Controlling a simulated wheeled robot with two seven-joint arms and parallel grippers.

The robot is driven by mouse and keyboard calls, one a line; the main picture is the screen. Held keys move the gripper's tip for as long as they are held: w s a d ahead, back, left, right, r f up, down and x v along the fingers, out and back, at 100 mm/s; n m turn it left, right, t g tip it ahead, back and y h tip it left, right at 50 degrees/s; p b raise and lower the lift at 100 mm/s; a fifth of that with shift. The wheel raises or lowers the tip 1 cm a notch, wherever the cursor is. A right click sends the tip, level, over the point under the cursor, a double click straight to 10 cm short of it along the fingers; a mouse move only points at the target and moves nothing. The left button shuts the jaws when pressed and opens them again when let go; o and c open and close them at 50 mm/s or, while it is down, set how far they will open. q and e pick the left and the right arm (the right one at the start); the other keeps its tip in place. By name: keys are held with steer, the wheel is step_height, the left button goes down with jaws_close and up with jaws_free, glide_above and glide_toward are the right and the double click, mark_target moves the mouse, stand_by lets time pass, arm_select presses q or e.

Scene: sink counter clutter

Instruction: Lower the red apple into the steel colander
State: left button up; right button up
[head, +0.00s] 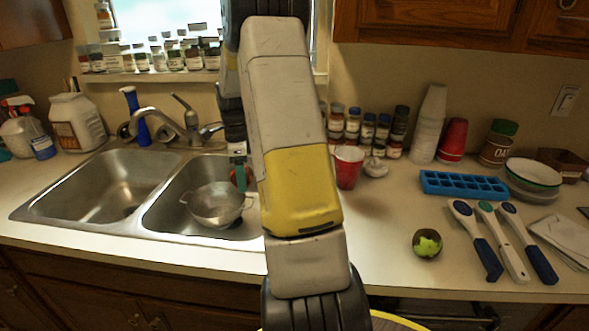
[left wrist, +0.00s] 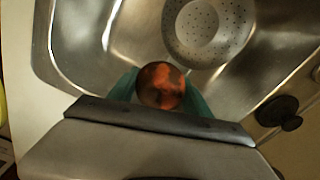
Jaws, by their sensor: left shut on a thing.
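The steel colander (head: 215,207) sits upright in the right sink basin, with its perforated bowl also visible in the left wrist view (left wrist: 208,32). My left gripper (head: 239,168) is shut on the red apple (left wrist: 161,86). In the head view, the gripper hangs near the colander's back right side. My right gripper is in neither view.
The faucet (head: 165,122) stands behind the basins. A red cup (head: 347,166) is right of my arm. A green-and-brown fruit (head: 427,243), a blue ice tray (head: 464,185) and several utensils lie farther right. The left basin (head: 100,187) is empty.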

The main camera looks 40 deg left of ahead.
arm_select(q)
steer(key=s+a+f, duration=0.1)
steer(key=a+f, duration=0.1)
steer(key=a, duration=0.4)
steer(key=s+a+f, duration=0.1)
steer(key=a+f, duration=0.1)
steer(key=a, duration=0.4)
steer(key=shift+s, duration=0.25)
steer(key=shift+a+f, duration=0.1)
steer(key=shift+f, duration=3.85)
steer(key=shift+f, duration=2.8)
